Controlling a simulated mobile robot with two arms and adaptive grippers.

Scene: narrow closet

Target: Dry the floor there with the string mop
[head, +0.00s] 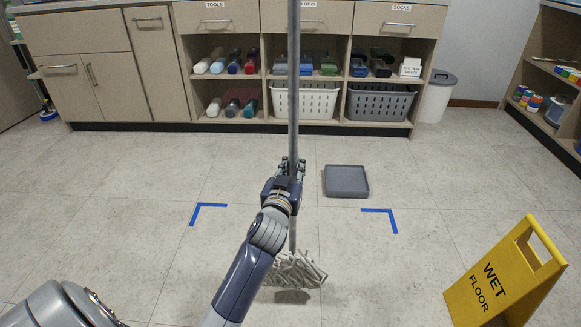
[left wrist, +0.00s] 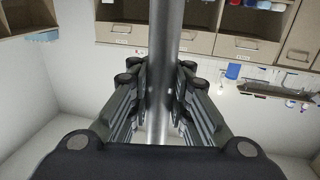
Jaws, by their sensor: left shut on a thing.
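The string mop has a grey metal handle (head: 294,80) that stands nearly upright in the middle of the head view. Its white string head (head: 292,270) hangs low over the tiled floor (head: 240,255), with a dark shadow beneath it. My left gripper (head: 287,175) is shut around the handle at its lower part. In the left wrist view the handle (left wrist: 164,60) runs between the two fingers. Blue corner tape marks lie on the floor, one at the left (head: 206,208) and one at the right (head: 383,215). My right gripper is not in view.
A yellow wet floor sign (head: 507,275) stands at the right front. A flat grey tray (head: 345,181) lies on the floor beyond the tape. Cabinets (head: 90,45) with shelves and baskets line the back, with a grey-lidded bin (head: 436,100) beside them. Open floor lies at the left.

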